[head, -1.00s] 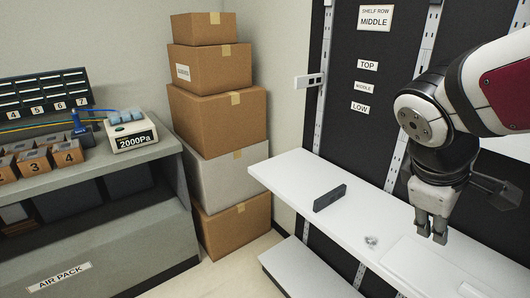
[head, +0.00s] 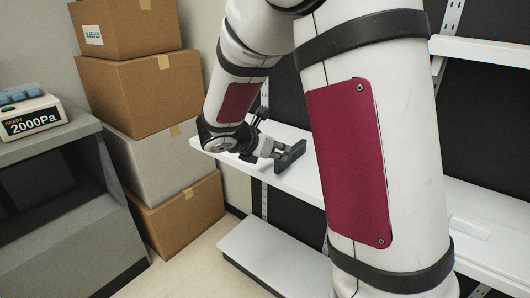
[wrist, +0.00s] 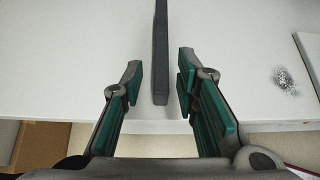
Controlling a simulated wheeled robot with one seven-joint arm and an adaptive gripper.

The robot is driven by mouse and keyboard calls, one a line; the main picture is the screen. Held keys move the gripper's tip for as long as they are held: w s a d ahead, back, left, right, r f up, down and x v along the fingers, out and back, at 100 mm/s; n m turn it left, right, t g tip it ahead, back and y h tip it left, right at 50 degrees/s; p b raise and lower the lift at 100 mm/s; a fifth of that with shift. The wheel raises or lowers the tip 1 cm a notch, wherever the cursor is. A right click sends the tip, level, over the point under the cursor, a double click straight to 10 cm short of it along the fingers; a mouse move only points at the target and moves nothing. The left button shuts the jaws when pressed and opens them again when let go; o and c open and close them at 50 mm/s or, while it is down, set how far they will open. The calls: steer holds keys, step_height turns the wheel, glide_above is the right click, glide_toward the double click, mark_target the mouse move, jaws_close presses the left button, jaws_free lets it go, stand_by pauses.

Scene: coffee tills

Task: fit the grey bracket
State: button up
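The grey bracket (head: 292,156) is a dark grey bar standing on edge on the white shelf board (head: 305,185). In the wrist view the bracket (wrist: 160,45) runs away from me up the middle of the picture, its near end between my fingers. My gripper (head: 272,149) is at the bracket's left end in the head view. In the wrist view my gripper (wrist: 160,78) is open, with one green-padded finger on each side of the bracket and a visible gap on both sides. My arm hides part of the shelf in the head view.
A crumpled silvery thing (wrist: 285,80) lies on the board to the right. A lower white shelf (head: 262,255) sits below. Stacked cartons (head: 150,95) and a grey bench with a 2000Pa unit (head: 30,117) stand to the left. A higher shelf (head: 485,52) is at right.

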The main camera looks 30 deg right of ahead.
mark_target(286, 153)
steer(key=b+x, duration=0.3)
steer(key=x, duration=0.4)
steer(key=shift+d+f+b, duration=0.1)
steer(key=shift+f+b, duration=0.1)
steer(key=shift+b, duration=0.1)
steer(key=shift+c, duration=0.3)
steer(key=shift+r, duration=0.15)
jaws_close()
steer(key=shift+r, duration=0.15)
steer(key=shift+s+r+p, duration=0.1)
steer(key=shift+r+p, duration=2.3)
steer(key=shift+r, duration=0.05)
steer(key=shift+f, duration=0.1)
